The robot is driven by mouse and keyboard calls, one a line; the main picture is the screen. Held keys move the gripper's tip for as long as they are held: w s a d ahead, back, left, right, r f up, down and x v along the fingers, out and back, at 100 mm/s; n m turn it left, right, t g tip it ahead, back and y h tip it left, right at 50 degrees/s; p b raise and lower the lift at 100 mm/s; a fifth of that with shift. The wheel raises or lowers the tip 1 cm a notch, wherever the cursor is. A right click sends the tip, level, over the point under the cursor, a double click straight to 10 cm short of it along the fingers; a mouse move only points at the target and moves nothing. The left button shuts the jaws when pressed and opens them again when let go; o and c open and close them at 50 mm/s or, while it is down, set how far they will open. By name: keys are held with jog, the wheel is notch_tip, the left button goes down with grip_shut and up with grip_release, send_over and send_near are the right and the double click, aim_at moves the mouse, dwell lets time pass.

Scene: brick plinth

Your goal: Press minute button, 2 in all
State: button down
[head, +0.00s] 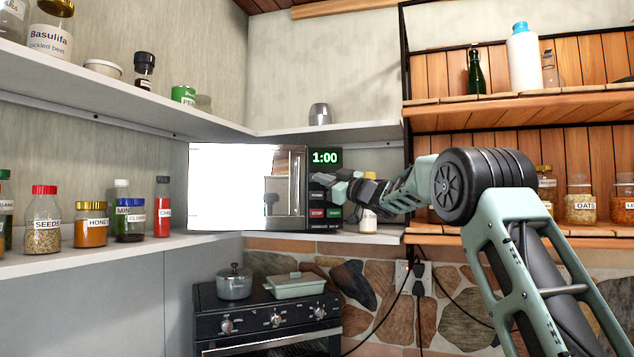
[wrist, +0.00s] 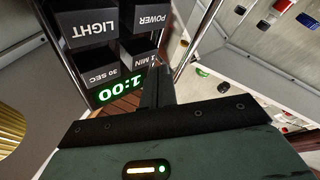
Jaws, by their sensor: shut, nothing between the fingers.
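The microwave (head: 247,187) stands on the corner shelf, its door shut and its green display (head: 325,157) reading 1:00. The display also shows upside down in the wrist view (wrist: 121,89). There the 1 MIN button (wrist: 135,62) sits beside the 30 SEC button (wrist: 101,74), with the LIGHT (wrist: 92,28) and POWER (wrist: 150,20) buttons above. My gripper (head: 318,178) is shut and empty at the microwave's control panel. In the wrist view its fingertips (wrist: 155,64) are at the edge of the 1 MIN button; I cannot tell whether they touch it.
Red STOP (head: 317,213) and green START (head: 334,213) buttons lie low on the panel. A white-labelled bottle (head: 368,222) stands right of the microwave, below my gripper. A stove (head: 265,320) with a pot (head: 234,283) is below. Jars line the left shelves.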

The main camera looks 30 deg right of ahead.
jog(key=shift+s+a+b, duration=0.3)
jog(key=shift+s+b, duration=0.3)
jog(key=shift+s, duration=0.15)
jog(key=shift+s+a+b, duration=0.35)
jog(key=shift+s+b, duration=0.25)
jog(key=shift+s, duration=0.2)
jog(key=shift+s+a+b, duration=0.3)
jog(key=shift+s+b, duration=0.3)
jog(key=shift+s, duration=0.15)
dwell(1.1)
jog(key=s+m+t+h, duration=0.1)
jog(key=m, duration=0.7)
jog(key=s+a+m+t, duration=0.1)
jog(key=m, duration=0.7)
jog(key=s+m+t+h, duration=0.1)
jog(key=m, duration=0.7)
jog(key=shift+s+a+f+t+h, duration=0.1)
jog(key=shift+s+a+t+h, duration=0.2)
jog(key=shift+t, duration=0.1)
jog(key=shift+w, duration=0.1)
